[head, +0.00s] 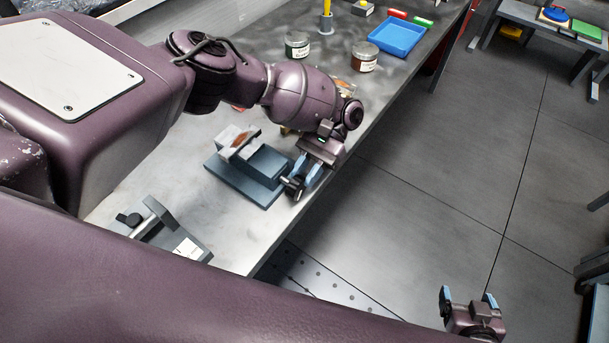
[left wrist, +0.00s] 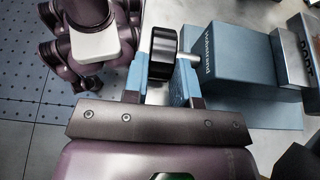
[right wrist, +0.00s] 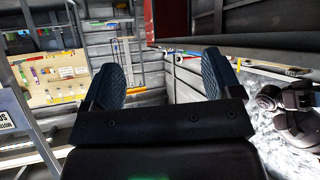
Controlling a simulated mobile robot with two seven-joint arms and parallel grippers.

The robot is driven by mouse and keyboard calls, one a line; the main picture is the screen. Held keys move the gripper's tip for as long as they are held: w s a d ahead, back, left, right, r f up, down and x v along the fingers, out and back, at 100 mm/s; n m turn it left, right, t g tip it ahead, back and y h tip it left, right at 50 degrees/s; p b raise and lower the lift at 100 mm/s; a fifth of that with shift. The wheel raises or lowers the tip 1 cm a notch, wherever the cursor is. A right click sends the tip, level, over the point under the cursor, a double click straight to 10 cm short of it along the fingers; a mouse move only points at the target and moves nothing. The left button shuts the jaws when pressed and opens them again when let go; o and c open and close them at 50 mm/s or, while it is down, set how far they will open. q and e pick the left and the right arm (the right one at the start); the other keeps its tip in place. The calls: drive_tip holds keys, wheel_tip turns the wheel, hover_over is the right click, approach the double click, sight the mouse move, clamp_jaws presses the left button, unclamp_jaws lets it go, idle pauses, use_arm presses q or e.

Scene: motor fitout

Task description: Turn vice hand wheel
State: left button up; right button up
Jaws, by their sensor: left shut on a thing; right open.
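A blue-grey vice (head: 250,168) stands on the workbench, with an orange-brown part between its light jaws. In the left wrist view the vice body (left wrist: 235,75) fills the right side. Its black hand wheel (left wrist: 162,54) sits on a short metal shaft at the vice's end. My left gripper (head: 303,180) is at that end of the vice; its blue fingers (left wrist: 160,80) are on either side of the wheel and shut on it. In the head view the wheel is mostly hidden by the fingers. My right gripper (head: 468,299) is open and empty over the floor, away from the bench.
The workbench (head: 215,230) carries a blue tray (head: 397,37), two jars (head: 364,57) (head: 297,45) and a yellow post (head: 326,22) further back. A dark fixture (head: 160,225) stands near the front. Open floor (head: 440,150) lies right of the bench.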

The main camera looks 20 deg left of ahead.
use_arm(q)
drive_tip(key=shift+f+g+b, duration=0.45)
drive_tip(key=shift+g+b, duration=0.15)
drive_tip(key=shift+b, duration=0.65)
drive_tip(key=g+b, duration=0.1)
drive_tip(key=b, duration=0.3)
drive_tip(key=shift+w+f+y, duration=0.1)
drive_tip(key=shift+f+y, duration=0.2)
drive_tip(key=shift+y, duration=0.1)
drive_tip(key=b, duration=0.3)
drive_tip(key=shift+g, duration=0.4)
drive_tip(key=shift+r, duration=0.1)
use_arm(e)
wheel_tip(320, 180, down, 10)
drive_tip(key=shift+a+f, duration=0.15)
drive_tip(key=shift+f, duration=0.05)
use_arm(q)
drive_tip(key=o, duration=0.9)
drive_tip(key=shift+r, duration=0.1)
use_arm(e)
drive_tip(key=shift+s+f, duration=0.15)
